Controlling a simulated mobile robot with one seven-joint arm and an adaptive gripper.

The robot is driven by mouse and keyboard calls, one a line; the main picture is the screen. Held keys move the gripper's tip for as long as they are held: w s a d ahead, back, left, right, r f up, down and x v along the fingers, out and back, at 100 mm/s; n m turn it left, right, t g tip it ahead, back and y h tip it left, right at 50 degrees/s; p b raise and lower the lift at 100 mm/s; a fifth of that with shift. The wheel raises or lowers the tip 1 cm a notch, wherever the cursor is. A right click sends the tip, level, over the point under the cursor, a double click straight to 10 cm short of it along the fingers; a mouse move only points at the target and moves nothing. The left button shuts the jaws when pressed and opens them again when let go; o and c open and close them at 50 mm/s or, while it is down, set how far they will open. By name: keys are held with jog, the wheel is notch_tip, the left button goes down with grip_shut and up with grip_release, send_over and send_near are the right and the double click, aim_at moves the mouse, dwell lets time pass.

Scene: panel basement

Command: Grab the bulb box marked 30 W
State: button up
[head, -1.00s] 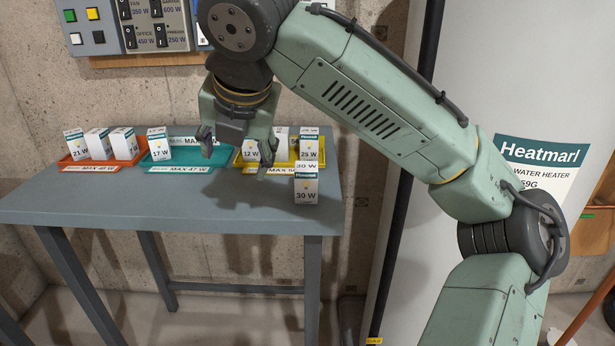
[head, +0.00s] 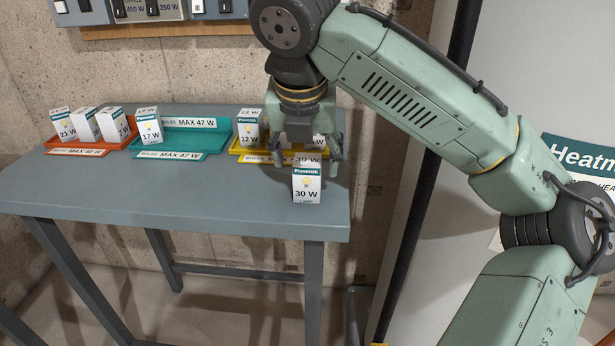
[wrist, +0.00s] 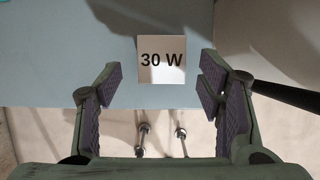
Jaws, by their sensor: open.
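The 30 W bulb box (head: 306,187) is a small white box with a teal band. It stands upright near the front right edge of the grey table (head: 150,205), in front of the yellow tray. My gripper (head: 306,160) hangs pointing down with its fingers open, above and close behind the box in the head view. In the wrist view the box top marked 30 W (wrist: 162,60) shows ahead of and between the open finger pads of my gripper (wrist: 160,90). I see nothing held between the fingers.
The yellow tray (head: 240,154) behind the box holds a 12 W box (head: 249,129) and others partly hidden by my gripper. A teal tray (head: 195,143) with a 17 W box (head: 148,127) and an orange tray (head: 78,148) with several boxes stand left. The table's front middle is clear.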

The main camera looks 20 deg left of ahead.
aim_at(307, 162)
jog(key=x, duration=0.4)
jog(key=shift+w+f, duration=0.1)
jog(key=shift+w, duration=0.15)
jog(key=shift+c, duration=0.2)
jog(key=c, duration=1.2)
